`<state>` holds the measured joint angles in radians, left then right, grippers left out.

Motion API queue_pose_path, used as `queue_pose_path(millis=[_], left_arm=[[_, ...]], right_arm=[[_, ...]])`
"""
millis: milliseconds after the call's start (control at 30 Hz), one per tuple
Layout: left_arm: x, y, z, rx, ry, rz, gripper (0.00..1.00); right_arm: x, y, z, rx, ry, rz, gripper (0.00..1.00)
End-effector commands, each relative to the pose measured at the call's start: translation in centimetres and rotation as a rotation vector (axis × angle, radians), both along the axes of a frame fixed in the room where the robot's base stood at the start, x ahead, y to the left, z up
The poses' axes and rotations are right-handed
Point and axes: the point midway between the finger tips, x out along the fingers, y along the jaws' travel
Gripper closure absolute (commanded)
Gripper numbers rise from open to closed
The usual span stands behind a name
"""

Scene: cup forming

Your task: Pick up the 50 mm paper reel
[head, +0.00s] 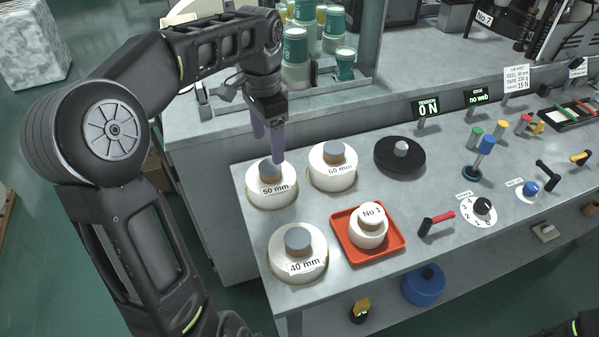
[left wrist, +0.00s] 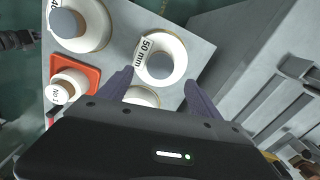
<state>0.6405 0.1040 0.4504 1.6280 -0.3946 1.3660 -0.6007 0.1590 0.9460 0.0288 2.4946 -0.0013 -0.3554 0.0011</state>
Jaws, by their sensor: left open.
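The 50 mm paper reel (head: 256,193) is a white roll with a grey-brown core, lying flat at the back left corner of the bench. Its label reads "50 mm". It also shows in the left wrist view (left wrist: 178,64), ahead of the fingers. My left gripper (head: 268,147) is above this reel with its purple fingers pointing down. In the left wrist view the fingers (left wrist: 160,92) are spread wide with nothing between them. In the head view one fingertip overlaps the reel's far edge; whether it touches is unclear. My right gripper is not clearly seen.
The 60 mm reel (head: 345,180) stands close on the right. The 40 mm reel (head: 310,275) is nearer the front, beside a red tray (head: 392,255) holding a "No 1" reel (head: 370,239). A black disc (head: 385,165) lies farther right. Cups (head: 294,72) stand behind the bench.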

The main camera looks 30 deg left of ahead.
Motion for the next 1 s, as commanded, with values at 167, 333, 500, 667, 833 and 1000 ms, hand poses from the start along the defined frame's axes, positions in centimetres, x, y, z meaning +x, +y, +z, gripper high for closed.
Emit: queue_pose_path(millis=[167,333,500,667,833,1000], left_arm=[[-0.1,0.1,0.2,0.004,0.001,0.0,0.26],[-0.1,0.1,0.2,0.003,0.001,0.0,0.26],[-0.1,0.1,-1.1,0.002,0.002,0.0,0.26],[-0.1,0.1,-2.4,0.003,0.001,0.0,0.26],[-0.1,0.1,-2.4,0.002,0.0,0.0,0.26],[-0.1,0.1,-2.8,0.002,0.001,0.0,0.26]], right_arm=[[-0.1,0.1,0.0,0.001,0.001,0.002,0.64],[-0.1,0.1,0.0,0.001,0.001,0.002,0.64],[-0.1,0.0,0.1,0.0,0.001,0.002,0.64],[-0.1,0.0,0.1,0.0,0.001,0.001,0.64],[-0.1,0.0,0.1,0.0,0.001,0.001,0.64],[-0.1,0.0,0.2,0.0,0.001,0.001,0.64]])
